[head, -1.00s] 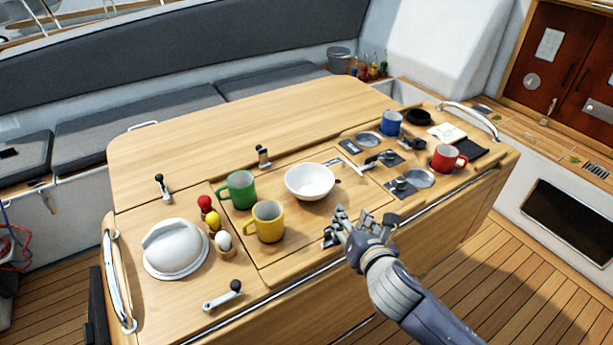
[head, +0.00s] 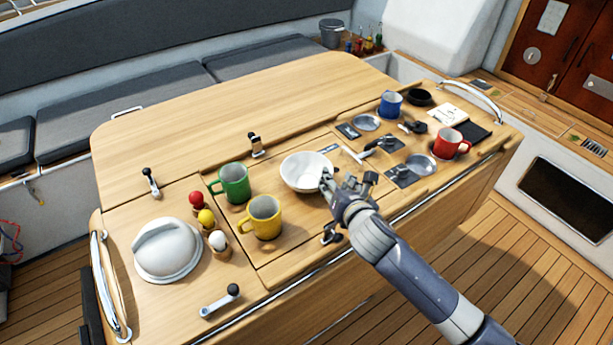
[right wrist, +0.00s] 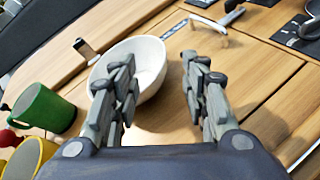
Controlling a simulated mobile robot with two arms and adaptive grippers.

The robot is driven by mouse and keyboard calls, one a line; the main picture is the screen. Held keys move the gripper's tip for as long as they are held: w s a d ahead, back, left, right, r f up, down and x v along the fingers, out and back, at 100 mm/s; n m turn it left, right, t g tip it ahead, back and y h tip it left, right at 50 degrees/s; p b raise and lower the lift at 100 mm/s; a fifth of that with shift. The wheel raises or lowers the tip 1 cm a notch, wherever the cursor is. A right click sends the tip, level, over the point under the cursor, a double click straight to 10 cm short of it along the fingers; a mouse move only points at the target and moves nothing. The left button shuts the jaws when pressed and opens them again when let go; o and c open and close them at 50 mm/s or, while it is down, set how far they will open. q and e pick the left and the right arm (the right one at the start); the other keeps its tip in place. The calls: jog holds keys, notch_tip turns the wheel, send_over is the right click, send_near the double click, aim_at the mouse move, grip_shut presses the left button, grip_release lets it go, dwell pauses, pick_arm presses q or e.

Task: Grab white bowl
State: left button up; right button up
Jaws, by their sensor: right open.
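The white bowl (head: 300,172) stands upright on the wooden table, right of the green mug (head: 233,183) and yellow mug (head: 262,217). My right gripper (head: 332,183) is at the bowl's right side and hides part of its rim. In the right wrist view, the bowl (right wrist: 147,62) lies ahead, with the left finger in front of its near wall. The fingers of the gripper (right wrist: 162,85) are spread, with bowl rim and bare wood showing between them. Whether a finger touches the bowl I cannot tell. My left gripper is not in view.
A white domed lid (head: 167,250) and egg cups with coloured tops (head: 206,217) stand at the left. A blue mug (head: 390,104), a red mug (head: 451,143) and metal fittings (head: 381,143) are at the right. The table's back half is clear.

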aim_at(326, 165)
jog(key=shift+x, duration=1.2)
jog(key=shift+p+x, duration=0.3)
jog(key=shift+x, duration=0.65)
jog(key=shift+w+f, duration=0.2)
jog(key=shift+w, duration=0.2)
jog(key=shift+s, duration=0.1)
jog(key=shift+c, duration=0.2)
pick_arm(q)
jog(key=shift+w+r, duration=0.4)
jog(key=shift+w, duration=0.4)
pick_arm(e)
grip_shut()
jog(key=shift+r, duration=0.1)
